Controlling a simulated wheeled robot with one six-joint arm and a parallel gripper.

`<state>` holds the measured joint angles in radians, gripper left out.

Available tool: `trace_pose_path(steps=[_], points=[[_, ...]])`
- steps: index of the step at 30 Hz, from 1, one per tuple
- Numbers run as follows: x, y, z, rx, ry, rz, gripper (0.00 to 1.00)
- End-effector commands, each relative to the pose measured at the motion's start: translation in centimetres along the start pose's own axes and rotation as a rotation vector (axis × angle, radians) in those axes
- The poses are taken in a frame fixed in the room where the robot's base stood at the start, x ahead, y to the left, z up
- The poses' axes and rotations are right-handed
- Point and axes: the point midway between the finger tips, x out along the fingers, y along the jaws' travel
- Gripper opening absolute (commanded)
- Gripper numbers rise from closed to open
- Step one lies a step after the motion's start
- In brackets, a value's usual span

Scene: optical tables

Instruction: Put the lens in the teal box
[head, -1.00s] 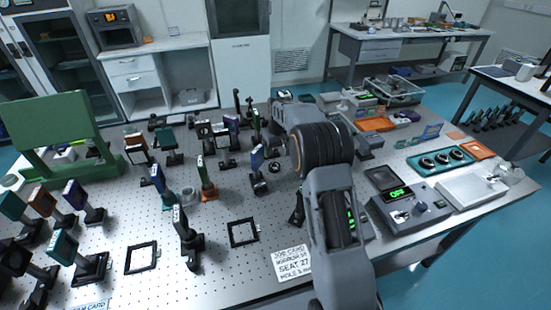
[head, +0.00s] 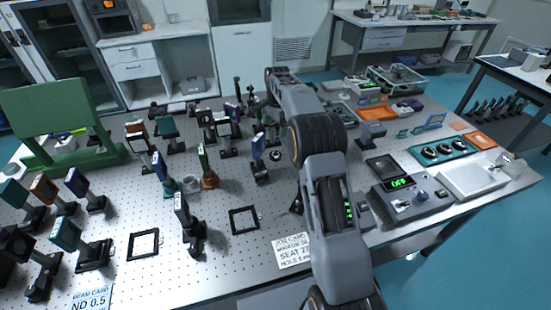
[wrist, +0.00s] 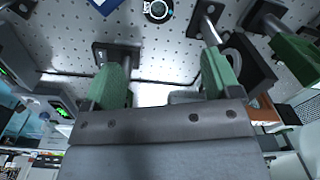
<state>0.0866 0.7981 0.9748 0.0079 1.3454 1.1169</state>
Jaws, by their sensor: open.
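A small dark ring with a clear centre, which looks like the lens (head: 275,155), lies flat on the perforated table beside an upright holder. A similar ring (wrist: 157,11) shows at the top edge of the wrist view, ahead of the fingertips. The teal box (head: 418,150) is at the right of the table and has several dark round shapes in it. My gripper (wrist: 163,65) is open, its two green fingers apart with nothing between them. In the head view my arm hides the gripper.
Upright optic holders, such as one near the lens (head: 259,166), crowd the table's left and middle. An empty black frame (head: 232,222) lies flat near the front. A grey control unit (head: 417,205) stands before the teal box. A green stand (head: 50,110) is far left.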

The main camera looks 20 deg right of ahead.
Motion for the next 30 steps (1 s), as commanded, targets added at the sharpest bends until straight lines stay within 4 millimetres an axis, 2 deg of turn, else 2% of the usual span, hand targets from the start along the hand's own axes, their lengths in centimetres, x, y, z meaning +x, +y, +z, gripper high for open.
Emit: trace_pose_path(steps=[3,9,13,22,30], points=[[0.2,-0.2,-0.1,0.173,0.000,0.012,0.83],[0.4,-0.3,-0.1,0.336,0.001,0.023,0.83],[1.8,-0.2,-0.1,0.366,0.001,0.028,0.83],[6.9,-0.1,0.0,0.366,0.000,0.028,0.83],[8.8,-0.1,0.0,0.366,0.001,0.025,0.83]])
